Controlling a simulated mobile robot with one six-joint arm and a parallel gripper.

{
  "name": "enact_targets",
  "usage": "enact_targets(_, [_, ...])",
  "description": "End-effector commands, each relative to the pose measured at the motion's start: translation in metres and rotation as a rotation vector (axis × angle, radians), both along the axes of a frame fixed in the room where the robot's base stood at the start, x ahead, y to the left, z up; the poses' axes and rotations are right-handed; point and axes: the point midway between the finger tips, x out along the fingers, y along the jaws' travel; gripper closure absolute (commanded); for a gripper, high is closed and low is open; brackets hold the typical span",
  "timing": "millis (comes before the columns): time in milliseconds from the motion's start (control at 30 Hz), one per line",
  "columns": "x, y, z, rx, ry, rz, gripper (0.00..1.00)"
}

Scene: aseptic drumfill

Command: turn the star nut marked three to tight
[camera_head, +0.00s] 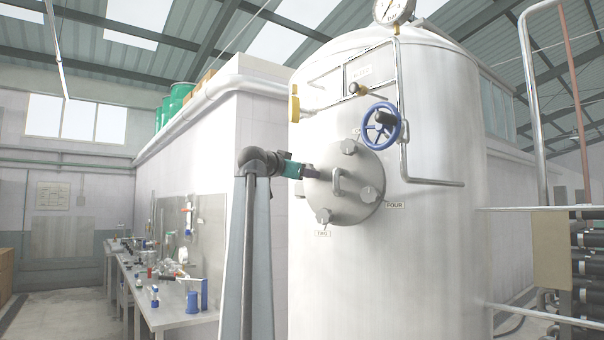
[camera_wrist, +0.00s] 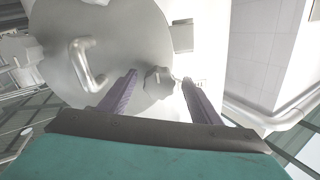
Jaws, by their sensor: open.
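The round steel hatch (camera_head: 345,186) is on the front of the large tank, with a bent handle (camera_head: 337,182) at its middle. Star nuts sit around its rim: an upper one (camera_head: 348,146), a right one (camera_head: 369,193) by the label FOUR, and a lower one (camera_head: 323,215) above the label TWO. My gripper (camera_head: 312,172) is at the hatch's left edge and hides the rim there. In the wrist view a star nut (camera_wrist: 158,80) shows between the fingertips of my open gripper (camera_wrist: 160,80), with gaps on both sides. I cannot read a three on any label.
A blue handwheel (camera_head: 381,126) stands out above the hatch, near the upper nut. A pipe (camera_head: 404,130) runs down the tank to the right of it. A bench (camera_head: 190,318) with tools is at the left. A railing (camera_head: 530,209) is at the right.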

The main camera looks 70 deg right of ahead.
Motion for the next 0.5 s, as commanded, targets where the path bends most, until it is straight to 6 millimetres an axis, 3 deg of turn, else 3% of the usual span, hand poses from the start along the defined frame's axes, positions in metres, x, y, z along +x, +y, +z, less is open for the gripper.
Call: enact_targets(500, [0.008, 0.053, 0.000, 0.001, -0.001, 0.001, 0.42])
